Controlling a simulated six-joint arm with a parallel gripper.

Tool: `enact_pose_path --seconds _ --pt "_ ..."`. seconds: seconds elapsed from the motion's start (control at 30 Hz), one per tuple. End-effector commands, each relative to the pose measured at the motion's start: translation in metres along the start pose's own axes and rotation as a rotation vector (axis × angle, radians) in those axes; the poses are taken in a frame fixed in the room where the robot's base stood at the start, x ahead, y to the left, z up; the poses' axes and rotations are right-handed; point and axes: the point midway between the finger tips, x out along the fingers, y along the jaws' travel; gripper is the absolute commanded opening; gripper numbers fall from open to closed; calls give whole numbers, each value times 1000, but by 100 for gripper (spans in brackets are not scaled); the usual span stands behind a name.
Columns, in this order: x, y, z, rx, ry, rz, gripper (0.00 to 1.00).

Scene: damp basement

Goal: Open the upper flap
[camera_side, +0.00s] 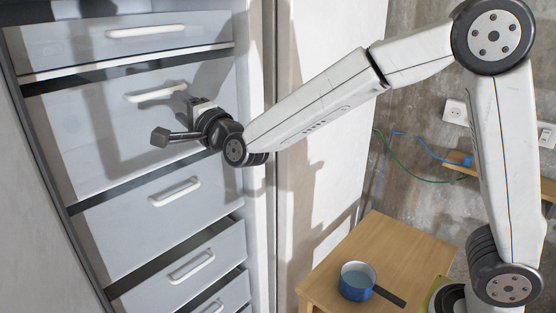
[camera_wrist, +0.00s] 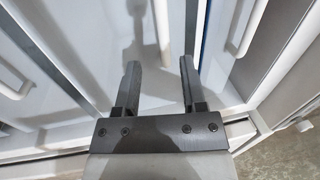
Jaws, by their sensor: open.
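The upper flap (camera_side: 90,42) is a pale grey-blue panel with a white bar handle (camera_side: 145,31) at the top of an upright freezer compartment; it looks shut. Below it is a taller second front (camera_side: 90,130) with its own white handle (camera_side: 155,92). My gripper (camera_side: 178,122) is in front of this second front, just below and right of its handle, and lower than the upper flap. In the wrist view my gripper (camera_wrist: 160,68) has its two dark fingers apart with nothing held between them. A pale panel and a white bar lie beyond the fingertips. Contact cannot be told.
More drawers with white handles (camera_side: 175,191) stand below. The open freezer's right side wall (camera_side: 255,60) runs close by my wrist. A wooden table (camera_side: 385,243) with a blue pot (camera_side: 357,288) stands at the lower right. Cables hang on the concrete wall behind.

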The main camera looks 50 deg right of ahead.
Motion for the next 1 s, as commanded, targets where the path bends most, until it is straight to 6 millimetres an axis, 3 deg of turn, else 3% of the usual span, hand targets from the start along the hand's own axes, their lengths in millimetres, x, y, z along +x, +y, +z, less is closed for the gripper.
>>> enact_pose_path --seconds 0.47,1.0 --pt "8 -3 1 19 5 -15 53" --pt "58 -4 0 18 6 -15 53"
